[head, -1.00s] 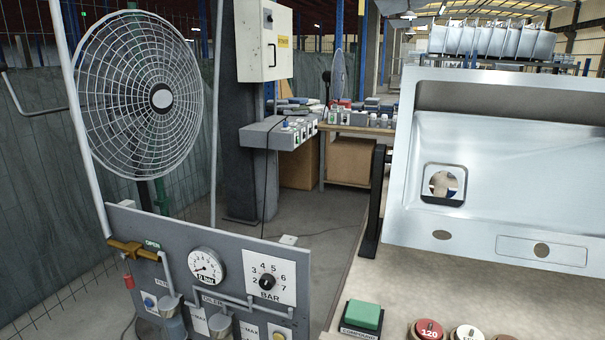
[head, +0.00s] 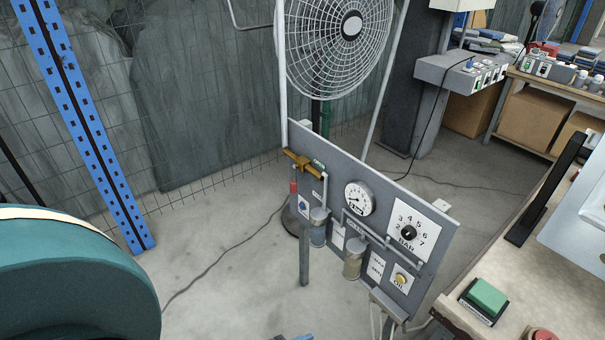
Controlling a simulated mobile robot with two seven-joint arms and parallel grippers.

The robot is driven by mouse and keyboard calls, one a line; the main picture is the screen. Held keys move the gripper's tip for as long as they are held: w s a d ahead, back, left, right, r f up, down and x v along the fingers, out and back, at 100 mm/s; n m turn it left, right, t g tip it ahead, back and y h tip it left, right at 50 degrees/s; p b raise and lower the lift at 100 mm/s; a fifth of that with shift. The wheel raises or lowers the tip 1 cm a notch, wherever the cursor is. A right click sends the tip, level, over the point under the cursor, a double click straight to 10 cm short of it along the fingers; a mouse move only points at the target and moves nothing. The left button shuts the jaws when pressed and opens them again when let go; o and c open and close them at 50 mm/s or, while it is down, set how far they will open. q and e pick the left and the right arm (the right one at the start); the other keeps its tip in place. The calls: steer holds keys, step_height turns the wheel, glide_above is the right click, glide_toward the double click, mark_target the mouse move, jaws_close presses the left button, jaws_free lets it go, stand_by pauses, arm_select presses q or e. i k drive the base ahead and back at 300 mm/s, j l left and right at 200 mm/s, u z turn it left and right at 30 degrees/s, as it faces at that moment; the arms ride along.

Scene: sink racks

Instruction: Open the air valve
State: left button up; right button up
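The air valve (head: 303,163) is a brass-yellow handle at the top left of a grey upright panel (head: 350,170) in the head view. The handle lies roughly along the panel's top edge, across the pipe. A white BAR dial plate (head: 416,229) with a black knob is further right.
A large fan (head: 335,40) stands behind the panel. A big teal rounded object (head: 70,280) fills the lower left. A blue perforated post (head: 85,130) stands at the left. A worktop with a green button (head: 487,296) is at the lower right. The floor left of the panel is mostly clear.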

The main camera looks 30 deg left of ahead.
mark_target(293, 183)
steer(key=i+j+u, duration=0.25)
steer(key=j, duration=0.15)
steer(key=j+u, duration=0.3)
steer(key=j, duration=0.15)
steer(key=i+j+u, duration=0.5)
steer(key=j, duration=0.1)
